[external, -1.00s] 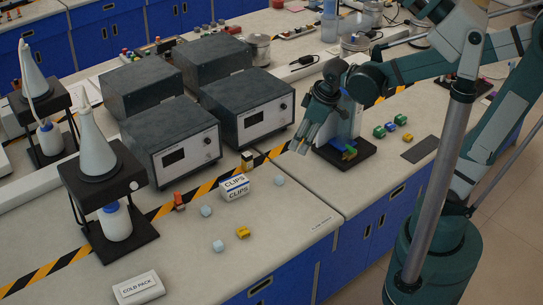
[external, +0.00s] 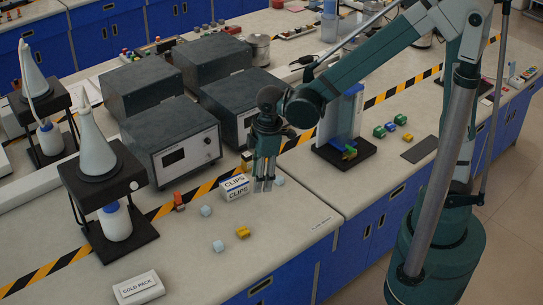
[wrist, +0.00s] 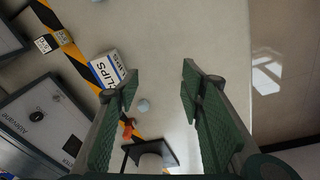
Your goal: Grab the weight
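No object is clearly readable as the weight. A small dark and tan block (external: 247,161) stands by the striped tape behind the CLIPS box and may be it; small labelled blocks also show at the upper left of the wrist view (wrist: 43,44). A small orange-red object (external: 179,202) stands farther left, and in the wrist view it shows beyond the left finger (wrist: 128,127). My gripper (external: 264,188) points down above the bench, just right of the CLIPS box in the picture. In the wrist view, my gripper (wrist: 160,78) is open, with nothing between its fingers.
The white CLIPS box (external: 235,187) is close beside my gripper. Grey instrument boxes (external: 172,145) stand behind, a black stand (external: 110,200) at left. The front bench has clear room around the cold pack (external: 138,287).

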